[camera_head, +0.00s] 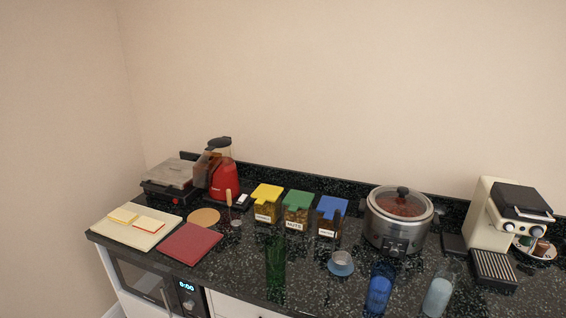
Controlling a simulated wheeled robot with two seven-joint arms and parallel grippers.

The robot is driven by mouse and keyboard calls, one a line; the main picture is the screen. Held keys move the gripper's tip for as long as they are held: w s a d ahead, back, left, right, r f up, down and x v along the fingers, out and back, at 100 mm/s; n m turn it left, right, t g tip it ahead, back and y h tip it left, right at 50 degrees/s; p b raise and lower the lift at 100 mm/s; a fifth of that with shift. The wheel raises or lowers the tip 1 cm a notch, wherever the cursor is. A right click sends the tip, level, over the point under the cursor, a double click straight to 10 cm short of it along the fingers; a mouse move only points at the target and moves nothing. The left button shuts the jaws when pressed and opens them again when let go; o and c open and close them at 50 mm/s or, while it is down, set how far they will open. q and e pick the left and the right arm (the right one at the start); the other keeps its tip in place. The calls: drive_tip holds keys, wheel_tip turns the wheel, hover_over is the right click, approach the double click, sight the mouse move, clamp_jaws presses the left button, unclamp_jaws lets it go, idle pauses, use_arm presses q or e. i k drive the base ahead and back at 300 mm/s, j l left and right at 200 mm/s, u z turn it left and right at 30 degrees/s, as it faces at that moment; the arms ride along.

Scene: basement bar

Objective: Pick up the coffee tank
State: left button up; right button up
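The labels are too small for me to tell which one is the coffee tank. All three stand upright with lids on. Neither of my grippers is in view.
Left are a grill (168,183), a red blender (223,178), a cream board (134,228) and a red board (190,243). Right are a slow cooker (398,222) and an espresso machine (495,215). A green glass (276,268), blue glass (379,291) and pale glass (438,297) stand in front.

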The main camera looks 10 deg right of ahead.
sight(448, 271)
drive_tip(key=z, duration=1.55)
